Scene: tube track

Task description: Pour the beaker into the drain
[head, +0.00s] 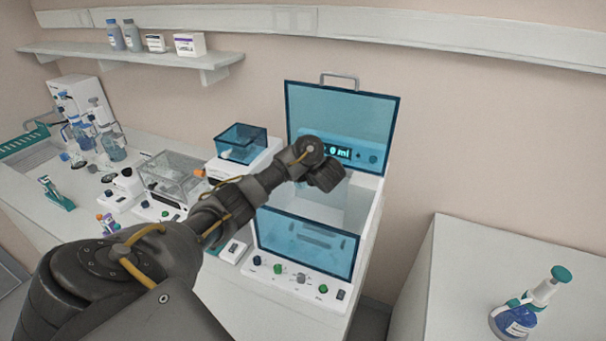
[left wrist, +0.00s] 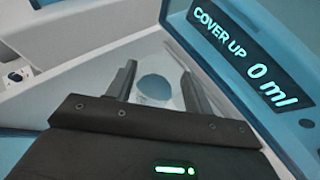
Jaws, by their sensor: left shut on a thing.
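The drain unit (head: 375,215) is a white box with its blue see-through lid (head: 345,110) raised and a blue front pane (head: 305,243). Its display reads 0 ml in the head view, and COVER UP 0 ml in the left wrist view (left wrist: 245,55). My left gripper (head: 328,178) is over the open basin, in front of the display. In the left wrist view, its fingers (left wrist: 158,88) are shut on the clear beaker, which is hard to make out. A round blue-grey patch (left wrist: 154,88) shows between the fingers; I cannot tell whether it is beaker, liquid or drain opening.
A small blue-lidded device (head: 240,145) and a clear-boxed instrument (head: 172,178) stand left of the unit. A wall shelf (head: 130,55) holds bottles and boxes. A gap separates the counters.

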